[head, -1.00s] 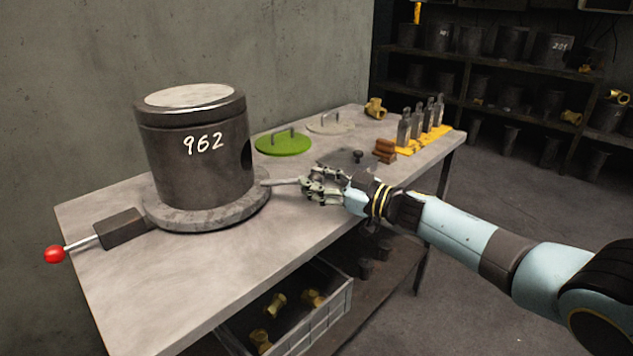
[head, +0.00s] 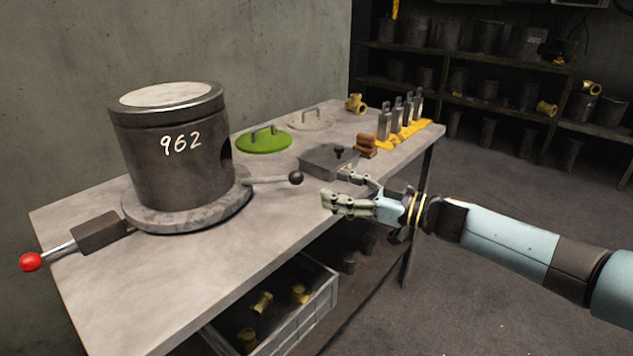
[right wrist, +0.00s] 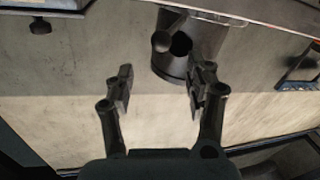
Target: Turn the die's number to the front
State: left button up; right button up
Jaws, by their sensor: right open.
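The die (head: 172,165) is a dark steel cylinder with a lighter top. It stands upright on a round grey turntable (head: 150,219) on the bench, and its white number 962 faces the camera. A handle with a dark ball knob (head: 295,178) sticks out to the right from the turntable. My right gripper (head: 335,190) is open and empty, just right of the knob and apart from it. In the right wrist view its two fingers (right wrist: 160,90) are spread, with the die (right wrist: 170,62) and the round knob (right wrist: 161,41) beyond them. My left gripper is not in view.
A red-knobbed lever (head: 31,262) is at the bench's left end. Green (head: 263,141) and grey lids, a metal block (head: 325,160), brown blocks (head: 366,145) and upright tools (head: 402,112) lie to the right. The bench's front is clear.

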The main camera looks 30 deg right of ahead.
jog(key=shift+v, duration=0.95)
